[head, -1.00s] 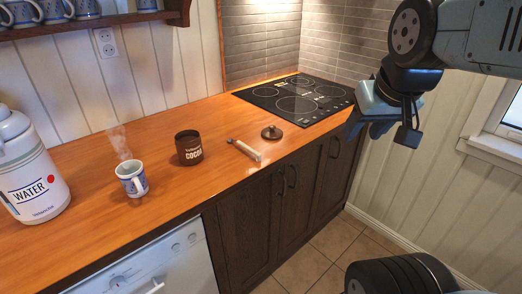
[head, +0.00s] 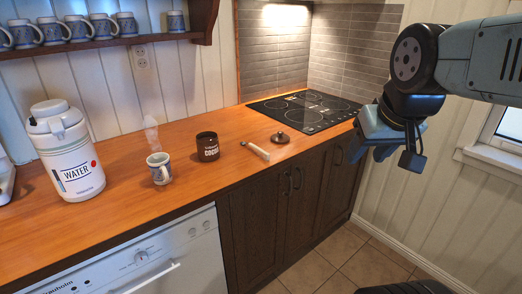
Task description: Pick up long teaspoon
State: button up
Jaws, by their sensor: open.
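A long, pale, thin utensil (head: 256,151), which I take for the long teaspoon, lies on the wooden counter near its front edge. It is small in the head view, so its bowl end is hard to make out. My gripper (head: 369,150) is open and empty, with its jaws pointing down. In the picture it hangs well to the right of the utensil, in front of the cabinets and clear of the counter.
On the wooden counter (head: 120,228) stand a steaming mug (head: 159,169), a dark cocoa tin (head: 207,147), a water jug (head: 66,153) and a small dark lid (head: 280,138). A black cooktop (head: 305,111) is behind. A mug shelf (head: 165,36) hangs above.

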aim_at(268, 155)
jog(key=u, duration=0.1)
jog(key=i, duration=0.9)
jog(key=z, duration=0.1)
